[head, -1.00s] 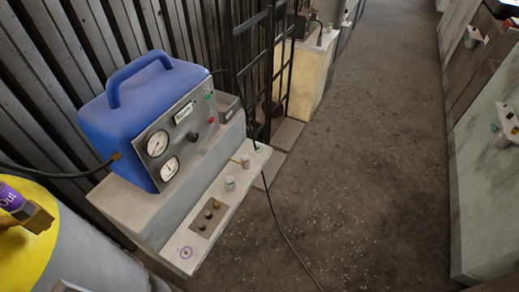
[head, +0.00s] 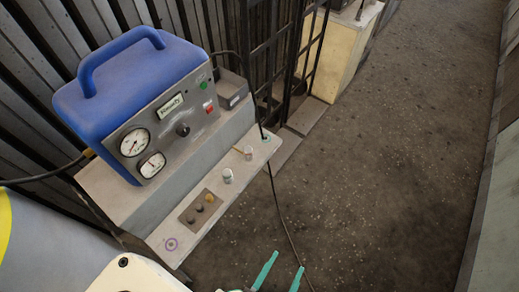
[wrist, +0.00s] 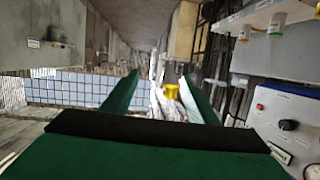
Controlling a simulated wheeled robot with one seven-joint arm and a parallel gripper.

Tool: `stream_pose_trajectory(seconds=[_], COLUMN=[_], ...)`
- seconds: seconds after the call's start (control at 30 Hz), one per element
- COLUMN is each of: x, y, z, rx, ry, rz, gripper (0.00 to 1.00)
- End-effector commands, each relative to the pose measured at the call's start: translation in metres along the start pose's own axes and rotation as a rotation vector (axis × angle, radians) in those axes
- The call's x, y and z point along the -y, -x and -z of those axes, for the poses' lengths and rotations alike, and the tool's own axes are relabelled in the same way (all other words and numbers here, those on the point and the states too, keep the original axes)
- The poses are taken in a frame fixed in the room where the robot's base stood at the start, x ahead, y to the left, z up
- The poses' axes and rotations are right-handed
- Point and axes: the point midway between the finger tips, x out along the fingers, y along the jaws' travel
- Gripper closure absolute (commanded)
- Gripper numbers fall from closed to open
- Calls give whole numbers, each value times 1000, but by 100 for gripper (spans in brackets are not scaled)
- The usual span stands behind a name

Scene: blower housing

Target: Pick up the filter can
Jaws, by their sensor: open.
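Two small pale containers stand upright on the light ledge (head: 213,205) in front of the blue machine. No label is readable, so I cannot tell for sure which is the filter can. My gripper (head: 288,262) is open and empty, its green fingers at the bottom edge, right of the ledge and apart from both containers.
The blue machine (head: 130,80) with gauges stands behind the ledge. A plate with knobs (head: 201,206) lies on the ledge near its front end. A black cable (head: 283,215) hangs beside it to the floor. A black metal rack (head: 285,50) stands beyond. The floor at right is clear.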

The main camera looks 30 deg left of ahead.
Motion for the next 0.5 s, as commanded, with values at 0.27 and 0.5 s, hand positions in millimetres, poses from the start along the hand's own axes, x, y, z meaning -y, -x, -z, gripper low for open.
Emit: stream_pose_trajectory(seconds=[0.27,0.5], x=[51,116], y=[-90,-169], z=[-50,-73], rx=[67,129], ry=[-15,14], rz=[94,233], gripper=[46,46])
